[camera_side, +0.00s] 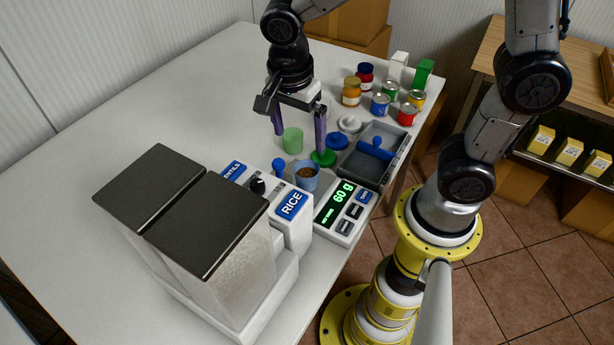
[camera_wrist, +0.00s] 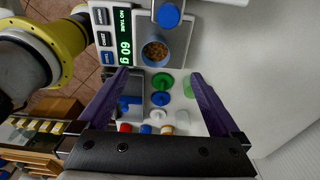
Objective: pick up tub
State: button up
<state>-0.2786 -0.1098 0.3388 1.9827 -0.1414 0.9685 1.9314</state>
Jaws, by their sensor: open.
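A light blue tub (camera_side: 306,179) with brown contents stands upright on the scale below the rice dispenser; it also shows near the top centre of the wrist view (camera_wrist: 143,55). A pale green, see-through tub (camera_side: 292,140) stands on the table; in the wrist view it is partly behind the right finger (camera_wrist: 189,88). My gripper (camera_side: 300,142) is open, fingers pointing down, with nothing held. In the wrist view the gripper (camera_wrist: 158,73) has its fingertips wide apart, and the blue tub lies just beyond them. A green lid (camera_side: 323,158) lies near the right finger.
The scale (camera_side: 345,209) reads 60 g. Two dark-lidded dispensers (camera_side: 210,223) stand at the front. A blue lid (camera_side: 337,141), a white lid (camera_side: 349,124) and a grey tray (camera_side: 354,168) lie nearby. Jars and cans (camera_side: 380,104) stand behind. The table's left side is clear.

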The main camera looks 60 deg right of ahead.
send_near(307, 170)
jog(key=shift+s+a+f, duration=0.1)
jog(key=shift+a+f, duration=0.25)
jog(key=shift+f, duration=0.25)
jog(key=shift+s+a+f, duration=0.1)
jog(key=shift+a+f, duration=0.25)
jog(key=shift+f, duration=0.25)
jog(key=shift+s+d+f, duration=0.1)
jog(key=shift+s+f, duration=0.05)
jog(key=shift+f, duration=0.75)
jog(key=shift+s+d+f, duration=0.1)
jog(key=shift+d+f, duration=0.05)
jog(key=shift+f, duration=0.75)
jog(key=shift+s+d+f, duration=0.1)
jog(key=shift+s+f, duration=0.05)
jog(key=shift+f, duration=0.75)
grip_shut()
jog(key=shift+r, duration=0.15)
